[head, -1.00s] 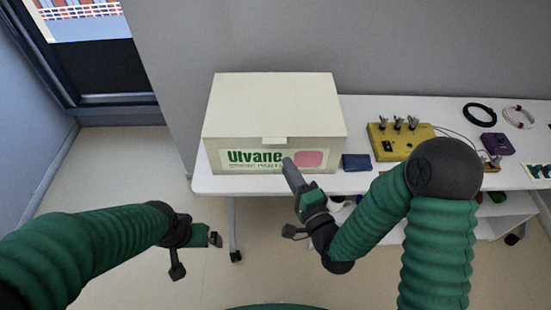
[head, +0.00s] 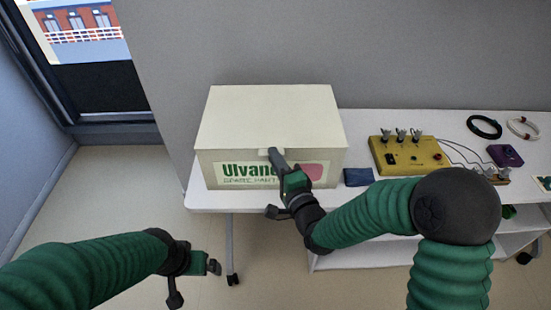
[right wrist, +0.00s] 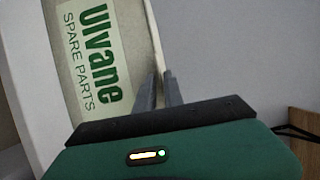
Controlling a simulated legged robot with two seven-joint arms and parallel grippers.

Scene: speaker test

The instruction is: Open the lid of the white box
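The white box (head: 207,172), labelled "Ulvane", stands on the left end of the table with its lid (head: 270,115) down. A small tab (head: 263,152) sticks out from the middle of the lid's front edge. My right gripper (head: 274,154) is at the tab, partly covering it and the label. In the right wrist view its fingers (right wrist: 160,88) are a narrow gap apart, close to the box's pale edge (right wrist: 152,35); I cannot tell whether they touch the tab. My left gripper (head: 214,267) hangs low, away from the box; its finger opening is unclear.
The white table (head: 360,198) also holds a dark blue item (head: 358,177) right of the box, a yellow switch panel (head: 410,154), a purple device (head: 505,155) and cable loops (head: 484,127). A grey wall stands behind. Floor left of the table is clear.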

